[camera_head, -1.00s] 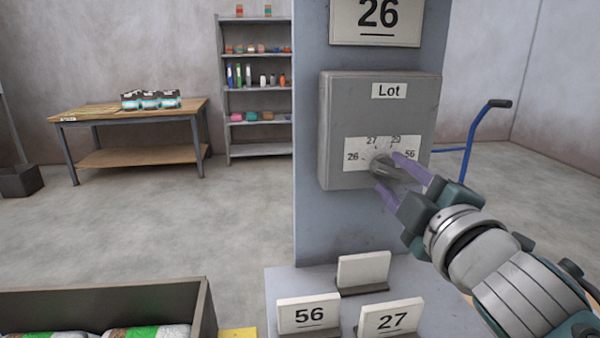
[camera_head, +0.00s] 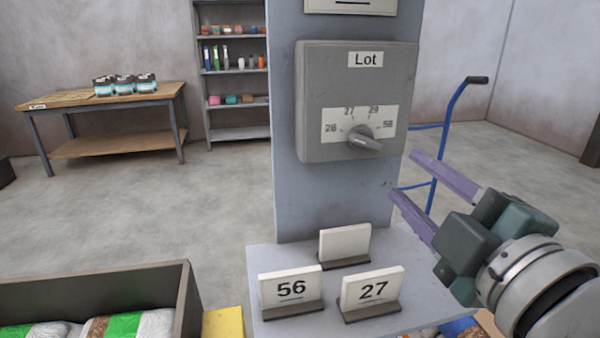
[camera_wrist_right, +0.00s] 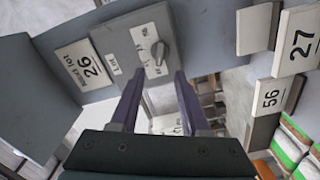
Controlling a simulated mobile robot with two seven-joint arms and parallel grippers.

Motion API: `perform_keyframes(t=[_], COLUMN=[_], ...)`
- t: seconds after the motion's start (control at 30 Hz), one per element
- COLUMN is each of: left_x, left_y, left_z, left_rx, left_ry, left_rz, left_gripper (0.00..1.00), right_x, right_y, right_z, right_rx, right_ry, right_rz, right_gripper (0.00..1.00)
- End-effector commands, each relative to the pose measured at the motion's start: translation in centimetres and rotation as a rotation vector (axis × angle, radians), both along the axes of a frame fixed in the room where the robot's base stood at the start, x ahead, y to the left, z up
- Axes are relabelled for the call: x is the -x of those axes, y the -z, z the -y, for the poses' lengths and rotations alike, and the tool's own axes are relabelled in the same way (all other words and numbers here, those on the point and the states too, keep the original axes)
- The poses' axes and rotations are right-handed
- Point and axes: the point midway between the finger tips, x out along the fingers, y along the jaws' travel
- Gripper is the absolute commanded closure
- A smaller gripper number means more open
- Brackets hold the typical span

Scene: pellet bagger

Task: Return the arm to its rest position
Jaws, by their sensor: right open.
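My right gripper (camera_head: 428,192) is open and empty, below and to the right of the grey Lot box (camera_head: 318,82) in the head view. Its purple fingers stand apart and clear of the grey knob (camera_head: 364,140). The knob sits on a white dial marked 26, 27, 29 and 56. In the right wrist view, both fingers (camera_wrist_right: 156,100) point toward the box (camera_wrist_right: 113,38), and the knob (camera_wrist_right: 158,52) shows beyond them with nothing between the fingertips. My left gripper does not show.
Number cards 56 (camera_head: 291,288) and 27 (camera_head: 372,288) and a blank card (camera_head: 345,243) stand on the ledge below the box. A crate (camera_head: 187,300) with bags is at lower left. A blue hand truck (camera_head: 440,140) stands behind the gripper. A table (camera_head: 110,95) and shelf (camera_head: 235,75) are farther back.

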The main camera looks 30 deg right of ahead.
Motion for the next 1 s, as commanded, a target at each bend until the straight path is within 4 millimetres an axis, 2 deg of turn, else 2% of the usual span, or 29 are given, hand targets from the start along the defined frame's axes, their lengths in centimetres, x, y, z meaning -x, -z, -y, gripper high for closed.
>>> perform_keyframes(t=[0.47,0.57,0.63,0.77,0.9,1.0], left_x=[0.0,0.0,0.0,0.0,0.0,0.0], left_y=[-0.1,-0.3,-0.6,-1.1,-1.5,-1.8], left_z=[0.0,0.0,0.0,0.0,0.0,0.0], left_rx=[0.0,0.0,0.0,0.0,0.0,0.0], left_ry=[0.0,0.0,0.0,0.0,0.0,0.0], left_rz=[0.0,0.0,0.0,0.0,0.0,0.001], left_gripper=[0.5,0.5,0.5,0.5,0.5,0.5], right_x=[0.0,0.3,0.8,3.0,6.8,10.2], right_y=[0.0,0.4,1.3,4.3,7.6,9.1], right_z=[0.2,0.9,1.6,1.2,-1.7,-4.2], right_rx=[-0.017,-0.106,-0.228,-0.527,-0.79,-0.911], right_ry=[0.008,0.053,0.106,0.217,0.307,0.358], right_rz=[-0.006,-0.044,-0.101,-0.286,-0.541,-0.731], right_gripper=[0.54,0.54,0.54,0.54,0.54,0.54])
